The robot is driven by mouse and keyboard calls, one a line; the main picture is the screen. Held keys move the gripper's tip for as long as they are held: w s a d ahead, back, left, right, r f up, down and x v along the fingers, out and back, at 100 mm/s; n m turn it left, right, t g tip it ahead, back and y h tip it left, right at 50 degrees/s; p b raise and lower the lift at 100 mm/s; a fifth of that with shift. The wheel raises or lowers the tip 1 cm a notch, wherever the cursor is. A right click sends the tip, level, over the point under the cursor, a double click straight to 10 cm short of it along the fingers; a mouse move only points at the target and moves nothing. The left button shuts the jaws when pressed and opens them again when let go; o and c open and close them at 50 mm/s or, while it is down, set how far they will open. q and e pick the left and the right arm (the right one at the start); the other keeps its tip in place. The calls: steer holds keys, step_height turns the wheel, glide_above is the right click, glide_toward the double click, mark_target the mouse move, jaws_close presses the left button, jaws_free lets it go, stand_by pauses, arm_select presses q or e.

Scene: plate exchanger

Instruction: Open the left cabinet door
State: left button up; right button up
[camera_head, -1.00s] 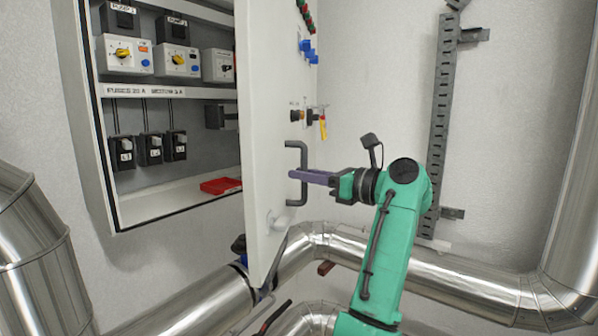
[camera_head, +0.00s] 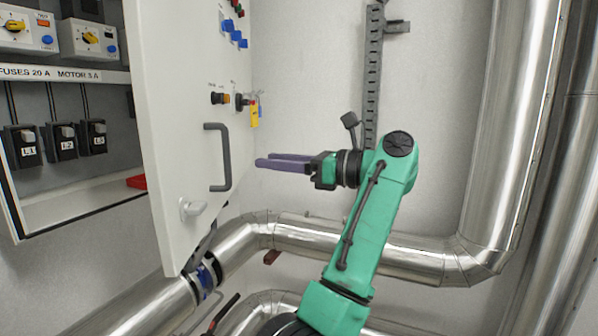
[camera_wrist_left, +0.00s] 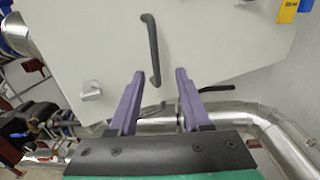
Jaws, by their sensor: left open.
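The white cabinet door (camera_head: 185,120) stands swung open, and its outer face shows in the head view. Its dark grey bar handle (camera_head: 224,157) is upright near the middle of that face. My left gripper (camera_head: 267,160) is open and empty to the right of the handle, with a gap between them. In the left wrist view the door (camera_wrist_left: 215,40) fills the upper part. The handle (camera_wrist_left: 151,48) lies ahead of the open left gripper (camera_wrist_left: 160,74), its lower end near the space between the fingertips. My right gripper is not in view.
The cabinet interior (camera_head: 75,185) shows fuses, switches and a red item (camera_head: 137,181) on its floor. Shiny pipes (camera_head: 400,262) run below and right of the door. A latch knob (camera_head: 192,208) and a yellow tag (camera_head: 254,114) are on the door. A slotted rail (camera_head: 372,80) is behind.

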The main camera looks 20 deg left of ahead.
arm_select(q)
steer(key=d+p, duration=0.1)
steer(key=d, duration=0.4)
steer(key=shift+d, duration=0.15)
steer(key=shift+f, duration=0.1)
